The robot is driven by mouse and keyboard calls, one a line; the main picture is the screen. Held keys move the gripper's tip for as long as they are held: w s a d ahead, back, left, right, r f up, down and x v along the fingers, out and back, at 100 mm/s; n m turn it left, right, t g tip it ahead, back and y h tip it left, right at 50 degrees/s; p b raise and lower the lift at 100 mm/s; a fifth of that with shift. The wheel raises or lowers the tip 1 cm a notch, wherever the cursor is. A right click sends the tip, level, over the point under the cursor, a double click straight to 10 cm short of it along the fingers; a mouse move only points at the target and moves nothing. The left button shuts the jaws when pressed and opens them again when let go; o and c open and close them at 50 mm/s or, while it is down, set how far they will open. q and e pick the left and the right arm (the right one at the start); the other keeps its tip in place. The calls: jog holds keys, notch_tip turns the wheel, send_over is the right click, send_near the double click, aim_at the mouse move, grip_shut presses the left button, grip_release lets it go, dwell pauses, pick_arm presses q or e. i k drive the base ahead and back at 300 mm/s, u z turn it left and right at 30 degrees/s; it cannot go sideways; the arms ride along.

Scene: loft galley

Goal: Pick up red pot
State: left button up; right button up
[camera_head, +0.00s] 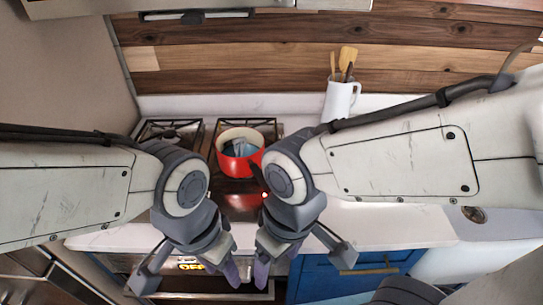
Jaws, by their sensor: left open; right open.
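The red pot (233,164) stands on the stove, with a cream inside and something blue-grey in it. Its right side is close behind my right arm in the picture. My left gripper (187,279) is open and empty, in front of the counter's front edge and nearer to me than the pot. My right gripper (298,262) is open and empty, also in front of the counter edge, to the right of the left one. Neither gripper touches the pot.
The stove (171,130) has dark grates. A white pitcher (339,101) with wooden utensils stands at the back right. White counter (385,222) lies to the right, above a blue cabinet (335,279). A wood-plank wall (250,60) closes the back.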

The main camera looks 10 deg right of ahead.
aim_at(250, 165)
jog(key=k, duration=0.5)
jog(key=z, duration=1.05)
jog(key=i, duration=1)
jog(key=u, duration=1.4)
